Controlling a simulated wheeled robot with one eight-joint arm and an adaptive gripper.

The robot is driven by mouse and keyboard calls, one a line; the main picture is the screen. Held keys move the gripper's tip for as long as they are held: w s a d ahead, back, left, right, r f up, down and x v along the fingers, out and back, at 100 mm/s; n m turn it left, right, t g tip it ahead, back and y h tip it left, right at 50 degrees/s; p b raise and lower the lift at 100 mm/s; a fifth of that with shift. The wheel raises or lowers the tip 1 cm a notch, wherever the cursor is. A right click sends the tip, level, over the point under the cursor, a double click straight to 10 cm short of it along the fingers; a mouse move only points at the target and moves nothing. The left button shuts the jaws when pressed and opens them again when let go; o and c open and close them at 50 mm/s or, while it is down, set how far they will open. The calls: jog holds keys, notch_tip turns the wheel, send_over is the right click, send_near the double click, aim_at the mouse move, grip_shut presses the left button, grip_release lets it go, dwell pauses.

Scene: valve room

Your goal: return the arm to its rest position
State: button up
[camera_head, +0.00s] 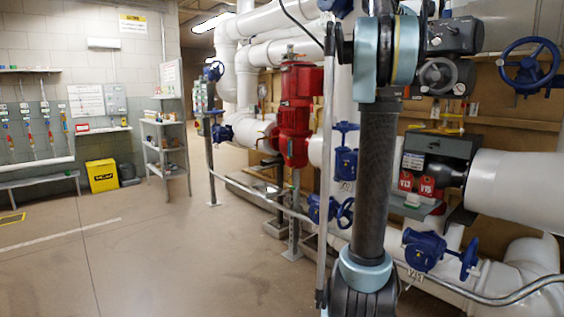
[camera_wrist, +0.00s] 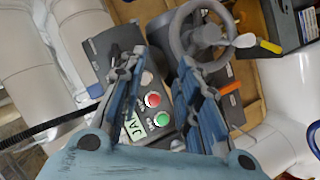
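My gripper (camera_wrist: 158,62) shows in the wrist view with its two blue-grey fingers spread apart. Nothing is held between them. Beyond the gap is a grey control box (camera_wrist: 155,88) with a red button (camera_wrist: 152,99), a green button (camera_wrist: 162,119) and a partly covered label. I cannot tell how far the fingertips are from the box. In the head view my arm (camera_head: 376,180) stands nearly upright, right of centre, in front of the pipes. My gripper cannot be made out there.
A grey handwheel (camera_wrist: 207,34) lies beyond the right finger. In the head view, blue valves (camera_head: 424,250), a red pipe fitting (camera_head: 295,115) and a metal rail (camera_head: 270,205) are near my arm. The floor (camera_head: 150,250) at left is open.

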jog(key=s+a+f+g+y, duration=0.1)
jog(key=s+a+f+y, duration=0.3)
jog(key=s+a+f, duration=0.8)
jog(key=s+a+f+n+g+y, duration=0.1)
jog(key=s+a+f+y, duration=0.4)
jog(key=f, duration=2.9)
jog(key=s+a+f+n+g+y, duration=0.1)
jog(key=s+a+f+y, duration=0.3)
jog(key=s+a+f, duration=1.5)
notch_tip(320, 180, down, 5)
jog(key=shift+a+f, duration=0.1)
jog(key=shift+a, duration=0.2)
jog(key=shift+w+f, duration=0.15)
jog(key=shift+w, duration=0.25)
